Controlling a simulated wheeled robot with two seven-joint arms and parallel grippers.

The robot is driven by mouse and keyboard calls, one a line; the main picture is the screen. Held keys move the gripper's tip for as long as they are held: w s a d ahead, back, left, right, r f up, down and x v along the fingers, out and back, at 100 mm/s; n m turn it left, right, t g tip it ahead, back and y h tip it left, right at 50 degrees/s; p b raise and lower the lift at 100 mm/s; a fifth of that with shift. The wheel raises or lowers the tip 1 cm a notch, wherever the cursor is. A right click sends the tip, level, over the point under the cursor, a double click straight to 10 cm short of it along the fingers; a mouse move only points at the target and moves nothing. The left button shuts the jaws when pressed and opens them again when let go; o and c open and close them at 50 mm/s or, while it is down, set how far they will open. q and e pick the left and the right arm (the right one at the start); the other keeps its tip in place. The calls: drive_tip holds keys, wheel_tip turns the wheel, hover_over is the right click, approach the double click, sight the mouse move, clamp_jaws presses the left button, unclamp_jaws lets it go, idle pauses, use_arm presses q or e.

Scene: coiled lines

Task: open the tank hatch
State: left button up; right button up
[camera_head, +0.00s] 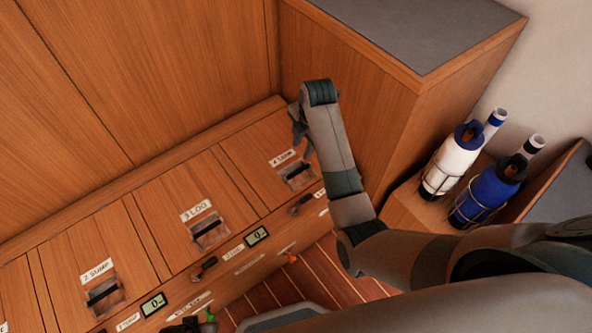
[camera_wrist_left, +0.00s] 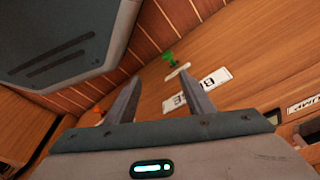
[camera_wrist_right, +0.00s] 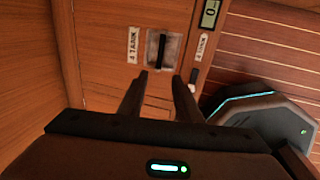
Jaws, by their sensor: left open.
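The tank hatch (camera_head: 247,150) is a wooden lid, lying flat and shut at the right end of a row of lids. Its label (camera_head: 283,158) reads 4 TANK. Its dark handle (camera_head: 298,173) sits in a recess and also shows in the right wrist view (camera_wrist_right: 162,50). My right gripper (camera_wrist_right: 159,82) is open and empty, its fingers pointing toward the handle and apart from it. In the head view the right gripper (camera_head: 299,122) is partly hidden by my arm. My left gripper (camera_wrist_left: 158,79) is open and empty, low near the bench front.
Other lids have handles too, labelled 3 (camera_head: 209,233) and 2 (camera_head: 104,292). A grey-topped cabinet (camera_head: 350,120) stands right of the tank hatch. A white bottle (camera_head: 451,165) and a blue bottle (camera_head: 484,192) stand in racks. A green knob (camera_wrist_left: 168,57) is on the bench front.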

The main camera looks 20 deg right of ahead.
drive_tip(key=shift+f, duration=0.1)
drive_tip(key=b, duration=0.3)
approach(295, 173)
drive_tip(key=f, duration=0.4)
drive_tip(key=w+f, duration=0.1)
drive_tip(key=f, duration=0.1)
drive_tip(key=shift+a, duration=0.15)
use_arm(q)
wheel_tip(295, 173, up, 10)
drive_tip(key=shift+d+f, duration=0.15)
drive_tip(key=shift+f, duration=0.05)
use_arm(e)
drive_tip(key=shift+w+f, duration=0.2)
drive_tip(key=shift+f, duration=0.6)
drive_tip(key=shift+c, duration=0.3)
clamp_jaws()
